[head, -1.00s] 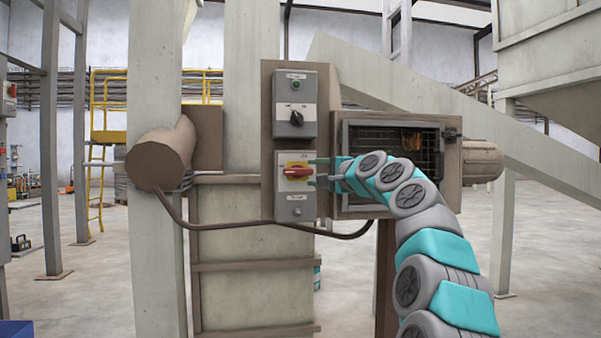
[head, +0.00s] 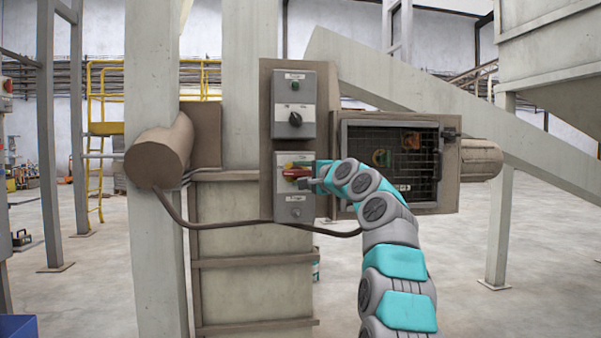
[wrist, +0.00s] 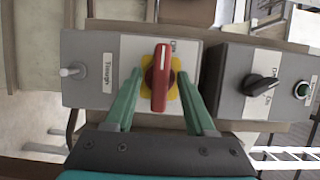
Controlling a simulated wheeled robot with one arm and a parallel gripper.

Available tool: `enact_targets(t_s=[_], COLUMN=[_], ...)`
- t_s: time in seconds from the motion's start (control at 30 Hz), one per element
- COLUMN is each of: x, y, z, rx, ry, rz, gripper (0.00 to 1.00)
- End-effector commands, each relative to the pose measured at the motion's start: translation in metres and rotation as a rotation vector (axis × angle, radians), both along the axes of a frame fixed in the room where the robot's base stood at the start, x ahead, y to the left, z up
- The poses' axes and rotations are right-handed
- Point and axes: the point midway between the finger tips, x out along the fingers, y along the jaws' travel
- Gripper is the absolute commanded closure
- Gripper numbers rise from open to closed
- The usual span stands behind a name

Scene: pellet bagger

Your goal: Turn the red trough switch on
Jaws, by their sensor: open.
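The red trough switch (head: 296,171) is a rotary handle on a yellow plate, on the lower grey box of the panel. In the head view its handle looks roughly level and is partly hidden by my gripper. In the wrist view the red handle (wrist: 160,80) runs up and down the picture. The box label reads "Trough". My gripper (wrist: 160,75) is open, with one teal finger on each side of the handle. Small gaps show between fingers and handle. In the head view my gripper (head: 302,169) reaches the switch from the right.
A grey box with a black knob (head: 295,119) and green button (head: 295,86) sits above. A meshed window box (head: 405,160) is right of the panel, behind my arm. A brown cylinder (head: 160,155) stands out at left. A dark cable hangs below the panel.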

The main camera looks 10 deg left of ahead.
Motion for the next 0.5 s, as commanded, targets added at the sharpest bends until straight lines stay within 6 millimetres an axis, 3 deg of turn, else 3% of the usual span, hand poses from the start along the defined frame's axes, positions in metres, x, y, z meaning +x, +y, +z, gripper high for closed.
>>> enact_targets(t_s=[0.2, 0.5], x=[0.0, 0.0002], y=[-0.0004, -0.0005], z=[-0.0001, -0.0004], rx=[0.0, 0.0], ry=[0.0, 0.0], rz=[-0.001, -0.001], gripper=[0.45, 0.79])
